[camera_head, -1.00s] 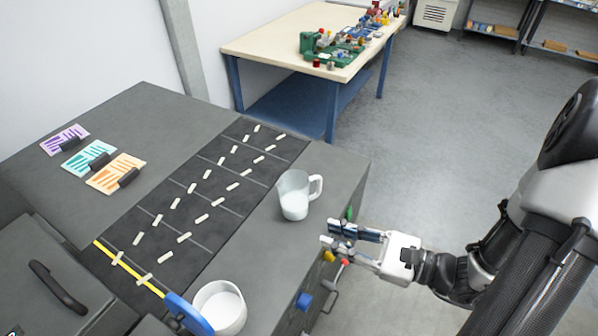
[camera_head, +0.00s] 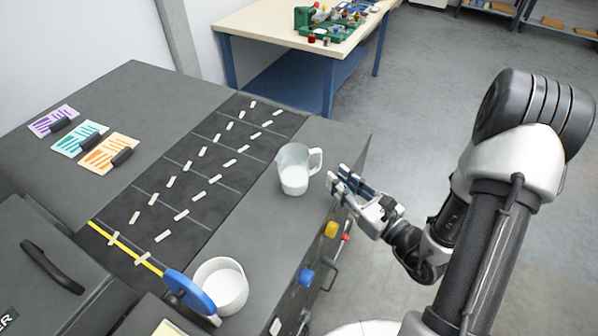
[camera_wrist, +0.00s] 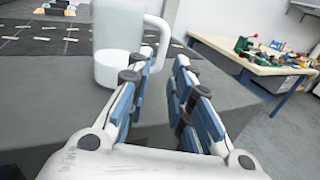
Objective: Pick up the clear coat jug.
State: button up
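A clear jug with white liquid in it (camera_head: 294,172) stands upright on the dark bench top (camera_head: 262,196), near its right edge. Its handle points right in the head view. The jug also shows in the wrist view (camera_wrist: 118,45), ahead and left of the fingers. My gripper (camera_head: 337,178) is just right of the jug and handle, at the bench edge. In the wrist view its blue-padded fingers (camera_wrist: 160,78) are apart with nothing between them. A second white-filled container (camera_head: 221,288) stands at the front of the bench.
A blue round-ended tool (camera_head: 189,292) lies beside the front container. A black mat with pale strips (camera_head: 190,175) is left of the jug. Colored buttons (camera_head: 306,277) line the bench side. A wooden-topped table (camera_head: 265,25) stands behind.

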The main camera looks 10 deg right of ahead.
aim_at(302, 168)
jog(key=shift+r+b+x, duration=0.15)
jog(key=shift+b+x, duration=0.2)
jog(key=shift+x, duration=1.4)
jog(key=shift+r+b+x, duration=0.15)
jog(key=shift+b+x, duration=0.15)
jog(key=shift+x, duration=1.4)
jog(key=shift+c, duration=0.2)
grip_shut()
